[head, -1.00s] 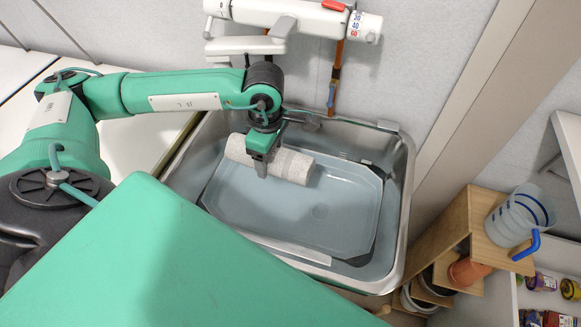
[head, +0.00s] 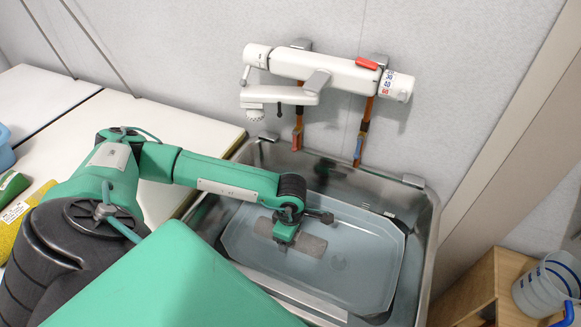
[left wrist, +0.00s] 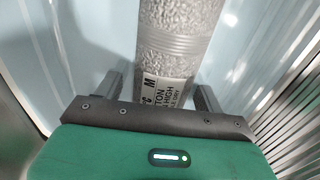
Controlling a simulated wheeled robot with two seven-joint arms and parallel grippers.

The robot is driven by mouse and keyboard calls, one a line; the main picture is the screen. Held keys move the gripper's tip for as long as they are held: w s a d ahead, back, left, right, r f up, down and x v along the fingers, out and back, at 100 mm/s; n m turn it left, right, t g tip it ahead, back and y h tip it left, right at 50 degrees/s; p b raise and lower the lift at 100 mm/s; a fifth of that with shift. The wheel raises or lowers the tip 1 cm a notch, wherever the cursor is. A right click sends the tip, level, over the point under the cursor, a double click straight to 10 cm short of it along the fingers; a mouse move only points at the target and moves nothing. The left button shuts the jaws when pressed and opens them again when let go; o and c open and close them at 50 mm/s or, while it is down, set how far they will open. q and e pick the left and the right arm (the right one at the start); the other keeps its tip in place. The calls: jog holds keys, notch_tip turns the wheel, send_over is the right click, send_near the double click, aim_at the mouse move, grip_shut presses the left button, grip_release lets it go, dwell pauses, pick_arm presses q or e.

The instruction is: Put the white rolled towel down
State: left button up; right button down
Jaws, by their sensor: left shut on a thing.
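The rolled towel (head: 312,244) lies crosswise within the light blue tub (head: 350,285) that sits in the steel sink. It looks grey and dull here, and I cannot tell whether it touches the tub's bottom. My left gripper (head: 286,238) reaches down over the towel's middle and is shut on it. In the left wrist view the towel (left wrist: 178,35) is textured grey-white with a printed label, and runs between the two fingers of my left gripper (left wrist: 160,92). My right gripper is not in view.
The steel sink (head: 431,225) surrounds the tub. A white wall tap (head: 325,72) with a spout hangs behind it. A white counter (head: 150,135) lies at left. A wooden shelf (head: 478,290) with a clear jug (head: 545,287) stands at right.

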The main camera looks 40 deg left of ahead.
pick_arm(q)
notch_tip(320, 180, down, 4)
jog(key=shift+r, duration=0.1)
